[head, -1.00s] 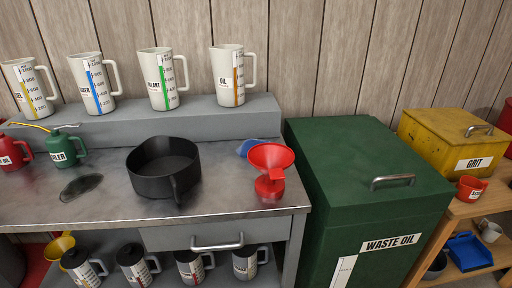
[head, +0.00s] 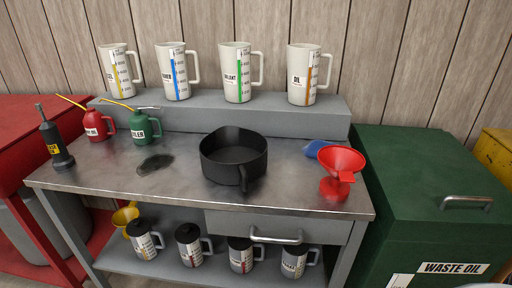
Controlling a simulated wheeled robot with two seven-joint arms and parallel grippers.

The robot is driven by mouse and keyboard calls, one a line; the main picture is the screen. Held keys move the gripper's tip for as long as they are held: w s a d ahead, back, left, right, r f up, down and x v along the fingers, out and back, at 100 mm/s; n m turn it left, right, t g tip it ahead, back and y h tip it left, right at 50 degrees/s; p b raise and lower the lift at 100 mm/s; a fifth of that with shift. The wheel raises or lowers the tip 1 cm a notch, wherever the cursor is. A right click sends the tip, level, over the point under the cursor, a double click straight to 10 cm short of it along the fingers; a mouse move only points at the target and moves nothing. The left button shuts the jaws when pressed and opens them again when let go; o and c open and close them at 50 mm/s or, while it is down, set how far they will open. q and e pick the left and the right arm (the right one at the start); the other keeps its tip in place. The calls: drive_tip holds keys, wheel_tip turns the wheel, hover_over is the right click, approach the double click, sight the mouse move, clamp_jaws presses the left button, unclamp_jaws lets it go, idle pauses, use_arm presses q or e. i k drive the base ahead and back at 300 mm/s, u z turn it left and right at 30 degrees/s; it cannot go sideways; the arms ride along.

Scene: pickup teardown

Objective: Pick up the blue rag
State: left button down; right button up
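The blue rag (head: 313,148) lies on the grey metal bench top (head: 290,190) toward its right end, near the raised back shelf. It is partly hidden behind a red funnel (head: 340,170), so only part of it shows. Neither of my grippers is in the head view.
A black drain pan (head: 233,157) stands left of the funnel. Several measuring jugs (head: 237,72) line the raised shelf (head: 200,117). The green waste oil bin (head: 425,190) stands beside the bench's right end.

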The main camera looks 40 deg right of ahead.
sight(311, 150)
drive_tip(key=u, duration=1.85)
drive_tip(key=k, duration=1.65)
drive_tip(key=z, duration=1.45)
